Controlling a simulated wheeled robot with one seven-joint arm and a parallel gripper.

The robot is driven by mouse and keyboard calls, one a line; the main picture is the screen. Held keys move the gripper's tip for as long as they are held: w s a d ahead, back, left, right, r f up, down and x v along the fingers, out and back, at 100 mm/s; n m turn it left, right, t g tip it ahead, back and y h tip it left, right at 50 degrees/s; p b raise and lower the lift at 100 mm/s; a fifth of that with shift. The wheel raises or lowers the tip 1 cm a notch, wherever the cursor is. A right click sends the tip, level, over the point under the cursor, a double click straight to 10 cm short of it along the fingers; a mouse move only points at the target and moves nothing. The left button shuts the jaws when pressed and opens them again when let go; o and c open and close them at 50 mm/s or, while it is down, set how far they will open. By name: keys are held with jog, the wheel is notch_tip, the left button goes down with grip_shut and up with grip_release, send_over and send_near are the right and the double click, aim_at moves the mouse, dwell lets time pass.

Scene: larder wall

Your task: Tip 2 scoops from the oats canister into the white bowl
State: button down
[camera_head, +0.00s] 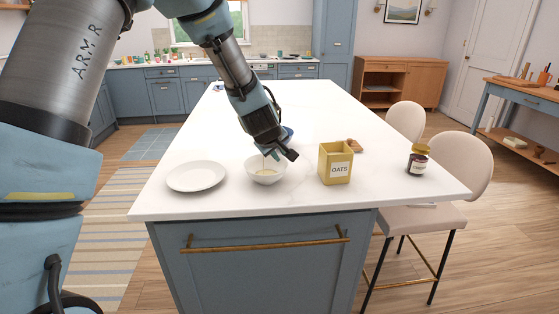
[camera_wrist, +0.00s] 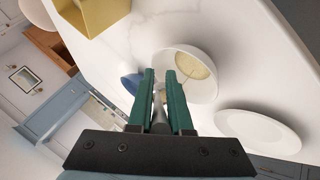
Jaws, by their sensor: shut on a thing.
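The white bowl (camera_head: 265,174) stands on the island counter, with pale oats in its bottom; its oats also show in the wrist view (camera_wrist: 196,66). The yellow oats canister (camera_head: 335,164), labelled OATS, stands upright to the bowl's right and is partly seen in the wrist view (camera_wrist: 92,14). My gripper (camera_wrist: 162,72) is over the bowl, its green fingers shut on a thin metallic piece (camera_wrist: 159,104), apparently the scoop's handle. The scoop's head is not clear, so I cannot tell whether it holds oats.
A white plate (camera_head: 196,176) lies left of the bowl. A blue dish (camera_head: 286,134) is behind my gripper. A small brown item (camera_head: 354,146) lies behind the canister, and a dark jar (camera_head: 418,160) stands near the right edge.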

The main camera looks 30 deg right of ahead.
jog(key=shift+s+a+f+n+t+h+b, duration=0.2)
jog(key=shift+f+t+h+b, duration=0.5)
jog(key=shift+b, duration=5)
jog(key=shift+s+a+f+t+h+b, duration=0.2)
jog(key=shift+f+t+h+b, duration=0.55)
jog(key=shift+b, duration=4.95)
jog(key=shift+w+a+f+n+t+h+b, duration=0.1)
jog(key=shift+a+f+t+h+b, duration=0.6)
jog(key=shift+b, duration=5)
jog(key=shift+s+d+g+h+b, duration=0.1)
jog(key=shift+d+g+h+b, duration=0.15)
jog(key=shift+d+h+b, duration=0.3)
jog(key=f+t+h+b, duration=0.1)
jog(key=h+b, duration=0.1)
jog(key=b, duration=0.4)
jog(key=shift+a+f+b, duration=0.1)
jog(key=shift+f+b, duration=0.1)
jog(key=shift+b, duration=0.15)
jog(key=f+t+h+b, duration=0.1)
jog(key=b, duration=0.4)
jog(key=shift+n, duration=0.3)
jog(key=shift+t+h+b, duration=0.3)
jog(key=shift+t+b, duration=0.3)
jog(key=shift+b, duration=0.15)
jog(key=shift+r+p, duration=0.15)
jog(key=shift+p, duration=0.15)
